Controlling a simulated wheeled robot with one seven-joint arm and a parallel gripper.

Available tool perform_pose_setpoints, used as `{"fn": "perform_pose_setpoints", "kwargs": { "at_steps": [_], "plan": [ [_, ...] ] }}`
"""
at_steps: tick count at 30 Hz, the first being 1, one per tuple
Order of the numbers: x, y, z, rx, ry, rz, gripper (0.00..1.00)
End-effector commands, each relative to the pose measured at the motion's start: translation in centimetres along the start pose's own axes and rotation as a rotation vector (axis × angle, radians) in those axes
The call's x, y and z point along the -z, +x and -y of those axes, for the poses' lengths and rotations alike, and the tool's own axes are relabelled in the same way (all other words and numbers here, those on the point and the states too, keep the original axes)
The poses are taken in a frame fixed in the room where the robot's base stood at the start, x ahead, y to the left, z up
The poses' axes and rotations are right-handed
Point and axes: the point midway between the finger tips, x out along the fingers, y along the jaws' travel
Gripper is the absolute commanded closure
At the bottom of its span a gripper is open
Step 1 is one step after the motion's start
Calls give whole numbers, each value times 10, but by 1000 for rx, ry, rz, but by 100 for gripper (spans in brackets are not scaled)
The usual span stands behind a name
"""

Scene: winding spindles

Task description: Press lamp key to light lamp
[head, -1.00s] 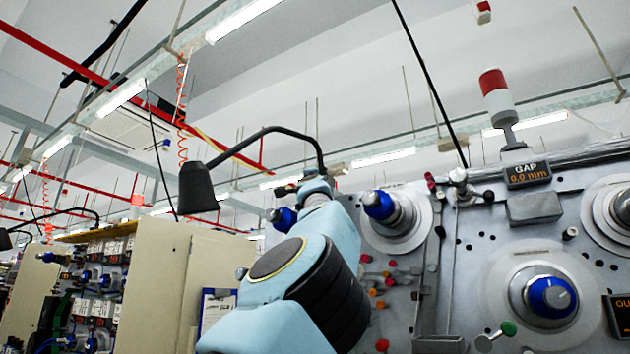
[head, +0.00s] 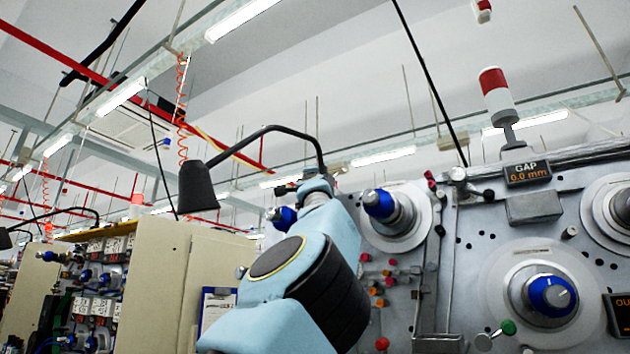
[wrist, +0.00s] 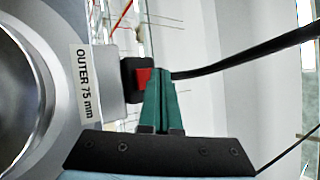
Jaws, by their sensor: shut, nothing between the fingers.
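The lamp (head: 198,188) has a black cone shade hanging from a curved black arm, left of centre in the head view. No glow shows on its shade. In the wrist view a red key (wrist: 143,77) sits in a small black housing, with the black lamp arm (wrist: 245,60) running off to the right. My gripper (wrist: 160,74) has green fingers, shut together and empty. Their tips are right beside the red key and partly overlap it in the picture; I cannot tell whether they touch. In the head view my arm hides the key and fingers.
A spindle ring marked OUTER 75 mm (wrist: 83,85) is close left of my gripper. The grey machine panel (head: 470,270) carries blue-capped spindles (head: 550,296), pegs and a GAP display (head: 528,173). A beige cabinet (head: 165,280) stands at left. The space left of the lamp shade is open.

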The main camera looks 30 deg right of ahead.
Motion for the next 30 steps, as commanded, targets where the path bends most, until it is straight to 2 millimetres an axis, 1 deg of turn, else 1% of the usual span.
{"fn": "perform_pose_setpoints", "kwargs": {
  "at_steps": [22, 30],
  "plan": [
    [0, 0, 0, 0, 0, 0, 100],
    [4, 6, -4, 0, 0, -1, 100]
  ]
}}
